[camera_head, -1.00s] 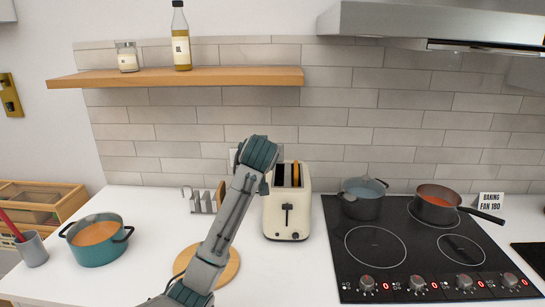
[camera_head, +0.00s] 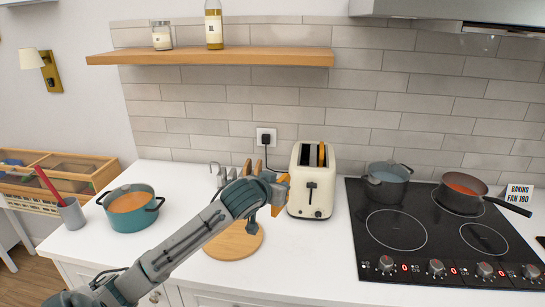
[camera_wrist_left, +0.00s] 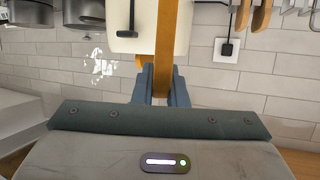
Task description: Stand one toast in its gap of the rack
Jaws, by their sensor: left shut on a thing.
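My left gripper (camera_head: 277,192) is shut on a brown toast (camera_head: 283,196), in front of the toaster's left side in the head view. In the left wrist view the toast (camera_wrist_left: 165,42) shows edge-on between the fingers (camera_wrist_left: 160,84). The metal rack (camera_head: 222,175) stands on the counter left of the toaster, partly hidden by my arm. Two brown toasts (camera_head: 247,167) (camera_head: 258,168) stand upright at its right part; they also show in the wrist view (camera_wrist_left: 243,15). The cream toaster (camera_head: 311,190) has another toast (camera_head: 321,155) in its right slot; its left slot looks empty. My right gripper is out of view.
A round wooden board (camera_head: 236,243) lies below my arm. A teal pot (camera_head: 131,210) and a grey cup (camera_head: 72,214) stand at left. The stove (camera_head: 425,262) with a grey pot (camera_head: 387,186) and a pan (camera_head: 462,197) is at right. A black plug (camera_head: 265,140) and cord are behind the rack.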

